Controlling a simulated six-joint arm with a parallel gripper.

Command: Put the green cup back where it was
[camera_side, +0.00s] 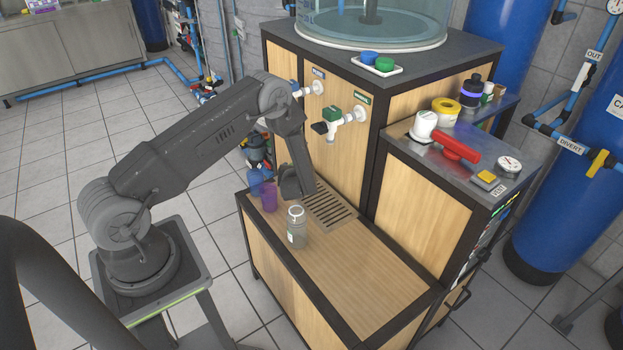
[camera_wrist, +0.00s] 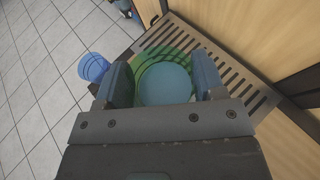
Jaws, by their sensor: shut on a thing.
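The green cup (camera_wrist: 152,60) is translucent and sits between my two fingers in the wrist view, with a pale blue round surface inside it. My gripper (camera_wrist: 162,70) is shut on the cup. In the side view my gripper (camera_side: 298,188) is low at the left end of the slotted drip grate (camera_side: 333,210), and it hides the green cup there. The grate also shows beyond the cup in the wrist view (camera_wrist: 232,72). I cannot tell whether the cup touches the surface.
A purple cup (camera_side: 269,197) and a blue cup (camera_side: 256,183) stand left of my gripper near the bench edge. A tap with a green handle (camera_side: 333,114) is above. The wooden bench top (camera_side: 370,262) is clear at right.

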